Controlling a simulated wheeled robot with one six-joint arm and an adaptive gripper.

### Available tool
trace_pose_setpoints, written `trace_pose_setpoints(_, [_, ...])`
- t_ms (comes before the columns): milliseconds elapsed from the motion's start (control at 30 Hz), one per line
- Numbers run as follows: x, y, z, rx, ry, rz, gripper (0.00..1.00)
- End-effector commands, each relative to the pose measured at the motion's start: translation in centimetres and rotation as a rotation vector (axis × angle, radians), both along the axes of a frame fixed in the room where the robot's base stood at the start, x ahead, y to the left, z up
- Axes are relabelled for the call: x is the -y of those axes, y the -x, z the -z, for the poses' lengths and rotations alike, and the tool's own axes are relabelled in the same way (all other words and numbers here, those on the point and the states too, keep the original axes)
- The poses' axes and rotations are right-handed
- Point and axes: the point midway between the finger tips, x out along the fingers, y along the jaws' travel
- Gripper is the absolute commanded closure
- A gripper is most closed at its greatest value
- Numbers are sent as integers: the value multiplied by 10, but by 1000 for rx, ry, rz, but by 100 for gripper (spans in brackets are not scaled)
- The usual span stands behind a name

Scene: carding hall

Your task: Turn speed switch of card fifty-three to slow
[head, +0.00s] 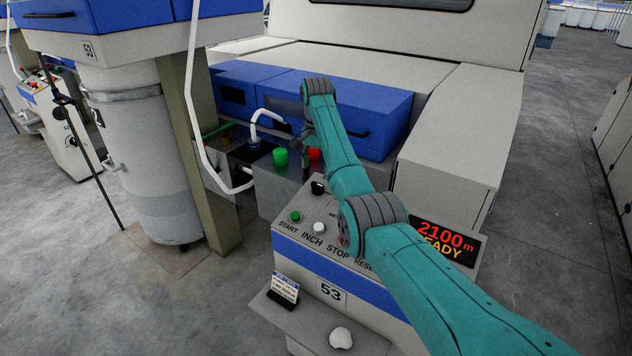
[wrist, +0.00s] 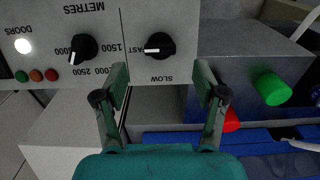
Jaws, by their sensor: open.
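The speed switch (wrist: 160,44) is a black knob with a white pointer line on the grey panel, upside down in the wrist view. Its line points left, towards the FAST label (wrist: 137,49). The SLOW label (wrist: 160,78) is below it in that picture. My gripper (wrist: 162,80) is open and empty, its fingers spread on either side of the SLOW label, short of the knob. In the head view my gripper (head: 308,138) is partly hidden behind my arm, above the back of the panel marked 53 (head: 332,291). A black knob (head: 318,188) shows there beside my arm.
The METRES dial (wrist: 83,48) is close beside the speed switch. Green (head: 280,158) and red (head: 314,154) cylindrical knobs stand behind the panel, near my gripper. A blue cover (head: 385,110) lies beyond. The display (head: 447,240) reads 2100 m, with READY partly covered by my arm.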

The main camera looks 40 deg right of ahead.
Motion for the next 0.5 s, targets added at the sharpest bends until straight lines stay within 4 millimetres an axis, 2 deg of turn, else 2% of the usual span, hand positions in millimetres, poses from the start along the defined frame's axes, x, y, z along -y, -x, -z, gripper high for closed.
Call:
trace_pose_setpoints(33, [0,1,11,-3,-1,0,29])
trace_pose_setpoints(200, [0,1,39,-3,-1,0,29])
trace_pose_setpoints(500, [0,0,62,0,0,0,29])
